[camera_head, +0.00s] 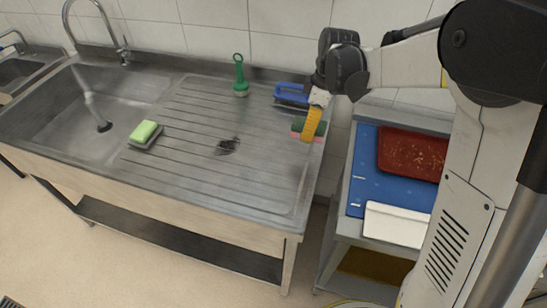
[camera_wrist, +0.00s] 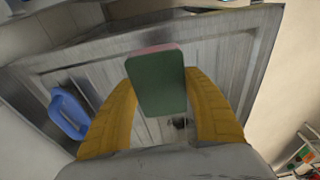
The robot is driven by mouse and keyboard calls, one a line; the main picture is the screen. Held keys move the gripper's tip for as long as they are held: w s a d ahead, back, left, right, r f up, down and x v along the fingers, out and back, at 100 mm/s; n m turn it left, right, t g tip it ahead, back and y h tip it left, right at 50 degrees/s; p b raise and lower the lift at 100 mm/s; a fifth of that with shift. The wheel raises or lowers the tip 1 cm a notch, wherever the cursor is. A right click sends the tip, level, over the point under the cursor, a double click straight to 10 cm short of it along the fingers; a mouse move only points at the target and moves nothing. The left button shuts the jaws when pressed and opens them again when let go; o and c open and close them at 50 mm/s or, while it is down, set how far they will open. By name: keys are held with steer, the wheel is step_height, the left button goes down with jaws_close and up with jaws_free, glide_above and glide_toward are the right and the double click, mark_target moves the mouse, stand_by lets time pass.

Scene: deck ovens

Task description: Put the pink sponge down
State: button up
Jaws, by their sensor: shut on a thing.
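The pink sponge (camera_wrist: 157,82) has a dark green scouring face and a thin pink edge. It is between the yellow fingers of my gripper (camera_wrist: 160,100), which are shut on it. In the head view the sponge (camera_head: 298,127) shows beside the fingers of my gripper (camera_head: 312,122), over the right end of the ribbed steel drainboard (camera_head: 190,165). It appears held above the board; the exact gap is hard to tell.
A yellow-green sponge (camera_head: 144,132) lies near the sink basin (camera_head: 60,120). A dark stain (camera_head: 228,146) marks the board. A red tray (camera_head: 412,155) is on the right table. The front board is clear.

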steer(key=b, duration=0.4)
glide_above(273, 171)
steer(key=f, duration=0.6)
steer(key=shift+d+f, duration=0.2)
steer(key=shift+f, duration=0.05)
steer(key=shift+f+b, duration=0.7)
steer(key=shift+f, duration=1.3)
steer(key=shift+f, duration=0.15)
steer(key=o, duration=1.1)
steer(key=r+p, duration=0.1)
steer(key=r, duration=0.3)
steer(key=d+r+p, duration=0.1)
steer(key=r+p, duration=0.1)
steer(key=r, duration=0.2)
steer(key=r+p, duration=0.1)
steer(key=r, duration=0.3)
steer(key=shift+s+d+r, duration=0.15)
steer(key=shift+s+d, duration=0.25)
